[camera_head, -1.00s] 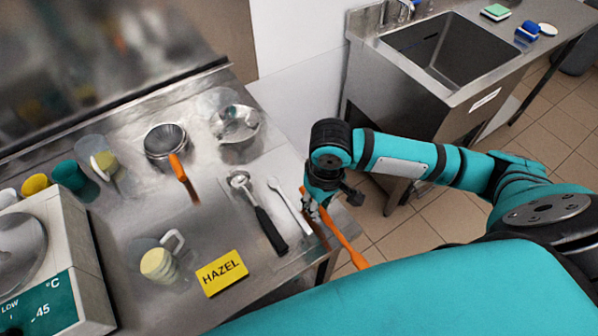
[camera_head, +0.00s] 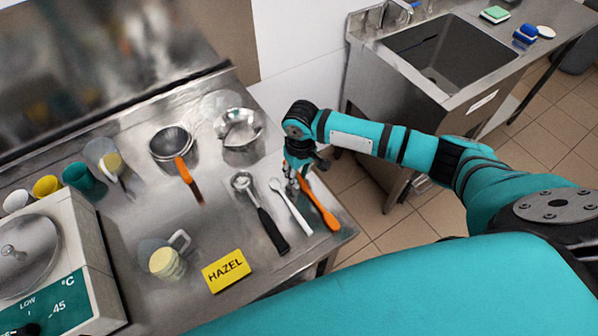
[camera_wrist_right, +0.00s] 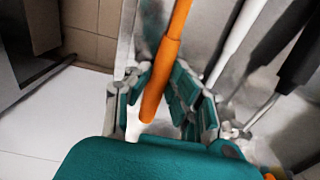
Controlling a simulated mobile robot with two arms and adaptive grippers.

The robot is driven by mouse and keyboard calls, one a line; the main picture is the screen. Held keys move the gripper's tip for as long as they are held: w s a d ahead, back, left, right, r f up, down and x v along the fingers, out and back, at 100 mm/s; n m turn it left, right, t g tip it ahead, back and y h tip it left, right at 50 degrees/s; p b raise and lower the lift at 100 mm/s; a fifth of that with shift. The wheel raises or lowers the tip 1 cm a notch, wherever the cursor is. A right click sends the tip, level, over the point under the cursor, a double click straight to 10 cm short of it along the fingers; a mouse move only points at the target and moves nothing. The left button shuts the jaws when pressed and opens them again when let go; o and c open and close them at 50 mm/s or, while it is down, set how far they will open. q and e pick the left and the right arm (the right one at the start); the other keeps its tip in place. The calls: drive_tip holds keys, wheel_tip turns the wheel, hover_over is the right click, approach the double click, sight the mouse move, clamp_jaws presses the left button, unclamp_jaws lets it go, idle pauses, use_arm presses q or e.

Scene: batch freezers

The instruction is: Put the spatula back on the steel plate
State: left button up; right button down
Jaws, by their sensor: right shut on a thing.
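The orange spatula (camera_head: 323,212) is in my right gripper (camera_head: 294,187) at the right end of the steel counter. Its broad orange end points toward the front right in the head view. In the right wrist view, its orange shaft (camera_wrist_right: 168,60) passes between the fingers of my right gripper (camera_wrist_right: 160,95), which is shut on it. The steel plate (camera_head: 263,192) lies beside it, with a black-handled scoop (camera_head: 264,218) and a white spatula (camera_head: 291,207) on it. Whether the orange spatula touches the plate I cannot tell. My left gripper is out of view.
A yellow HAZEL sign (camera_head: 226,271), a clear jug (camera_head: 166,262) and a pot with an orange handle (camera_head: 171,143) stand left of the plate. A steel bowl (camera_head: 240,129) is behind it. A white machine (camera_head: 62,252) fills the left. A sink (camera_head: 448,52) is at the back right.

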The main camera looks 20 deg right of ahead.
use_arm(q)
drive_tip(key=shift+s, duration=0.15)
use_arm(e)
drive_tip(key=shift+s, duration=0.1)
drive_tip(key=c, duration=1.5)
unclamp_jaws()
drive_tip(key=shift+f, duration=0.1)
drive_tip(key=shift+c, duration=0.2)
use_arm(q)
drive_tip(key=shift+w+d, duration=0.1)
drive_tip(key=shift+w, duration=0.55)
use_arm(e)
drive_tip(key=o, duration=0.3)
drive_tip(key=shift+o, duration=0.2)
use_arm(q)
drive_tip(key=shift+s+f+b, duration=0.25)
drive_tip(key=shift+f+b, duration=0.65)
use_arm(e)
wheel_tip(320, 180, up, 12)
drive_tip(key=shift+d, duration=0.15)
